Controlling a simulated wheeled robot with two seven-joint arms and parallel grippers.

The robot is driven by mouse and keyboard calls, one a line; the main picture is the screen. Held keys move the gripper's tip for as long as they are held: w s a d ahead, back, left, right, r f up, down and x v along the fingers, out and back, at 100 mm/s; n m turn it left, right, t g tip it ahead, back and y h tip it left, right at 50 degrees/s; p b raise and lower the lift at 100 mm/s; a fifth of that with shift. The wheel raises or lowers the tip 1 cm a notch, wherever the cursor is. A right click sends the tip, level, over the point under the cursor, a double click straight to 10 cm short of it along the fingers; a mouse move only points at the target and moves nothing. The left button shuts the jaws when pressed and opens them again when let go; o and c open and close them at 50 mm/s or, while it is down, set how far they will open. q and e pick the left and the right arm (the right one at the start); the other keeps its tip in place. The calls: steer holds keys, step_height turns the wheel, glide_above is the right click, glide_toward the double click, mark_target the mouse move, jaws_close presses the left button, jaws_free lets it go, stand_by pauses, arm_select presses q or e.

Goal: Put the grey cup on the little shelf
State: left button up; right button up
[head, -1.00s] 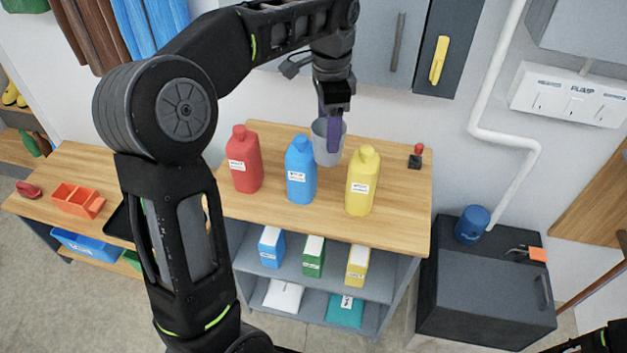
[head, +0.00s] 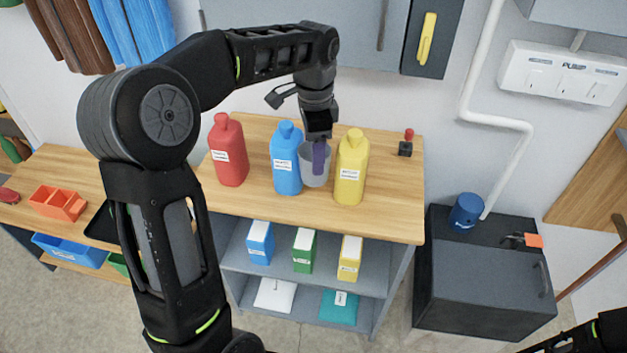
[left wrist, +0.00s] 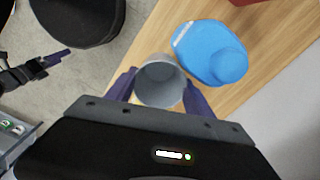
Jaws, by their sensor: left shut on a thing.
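The grey cup (head: 314,170) is between the purple fingers of my left gripper (head: 319,157), which is shut on it. In the head view the cup is in front of the wooden top, between the blue bottle and the yellow bottle. In the left wrist view the cup (left wrist: 160,82) is seen from above, mouth open and empty, with a finger of the left gripper (left wrist: 158,92) on each side. The little shelf (head: 350,277) is the grey unit under the wooden top. My right gripper is not seen; only part of my right arm shows at the lower right.
A red bottle (head: 228,152), a blue bottle (head: 287,165) and a yellow bottle (head: 351,172) stand on the wooden top (head: 395,205). Blue, green and yellow boxes (head: 303,252) stand on the upper shelf level. A dark cabinet (head: 480,270) stands to the right.

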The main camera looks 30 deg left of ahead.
arm_select(q)
steer(key=shift+f, duration=1.5)
steer(key=shift+f, duration=2.25)
steer(key=shift+f, duration=0.1)
steer(key=o, duration=1.2)
step_height(320, 180, up, 12)
steer(key=shift+r, duration=0.15)
